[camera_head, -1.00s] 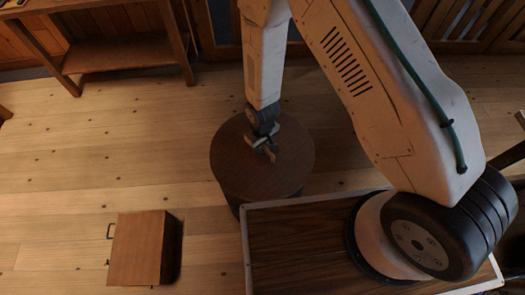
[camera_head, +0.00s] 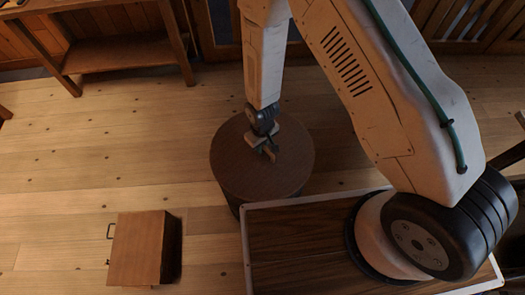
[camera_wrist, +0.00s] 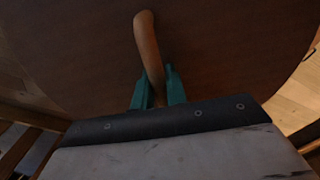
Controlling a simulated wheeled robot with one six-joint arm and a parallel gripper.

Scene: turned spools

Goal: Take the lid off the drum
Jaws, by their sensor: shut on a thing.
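My gripper (camera_head: 268,152) is over the middle of the lid. In the wrist view the lid (camera_wrist: 80,50) fills most of the picture and carries a curved wooden handle (camera_wrist: 147,42). The green fingertips of my gripper (camera_wrist: 158,88) are shut on that handle, one on each side.
A wooden box (camera_head: 137,248) with a dark handle stands on the floor at lower left. A wooden bench with a shelf (camera_head: 125,54) is at the upper left. My dark wood deck is right of the drum. The floor left of the drum is clear.

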